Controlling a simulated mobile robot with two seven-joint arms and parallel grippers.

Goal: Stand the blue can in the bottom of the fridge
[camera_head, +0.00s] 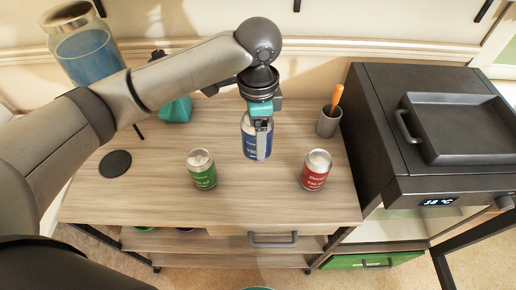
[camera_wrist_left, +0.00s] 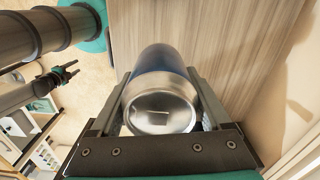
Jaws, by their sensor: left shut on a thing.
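My left gripper (camera_head: 260,122) comes down from above and is shut on the blue can (camera_head: 257,145). The can is upright over the wooden cabinet top; I cannot tell whether its base touches it. In the left wrist view its silver lid (camera_wrist_left: 160,108) sits between the two fingers. The dark fridge (camera_head: 375,125) stands at the right, with a lit display on its front. Its door (camera_head: 480,235) looks swung open toward the lower right, and the inside is mostly hidden. My right gripper (camera_wrist_left: 58,76) shows small at the left of the wrist view; its jaws are unclear.
A green can (camera_head: 202,170) and a red can (camera_head: 315,170) stand at the front of the cabinet top (camera_head: 270,205). A grey cup (camera_head: 328,122) with an orange-handled item stands near the fridge. A black disc (camera_head: 115,164) lies at the left. A dark tray (camera_head: 460,130) rests on the fridge.

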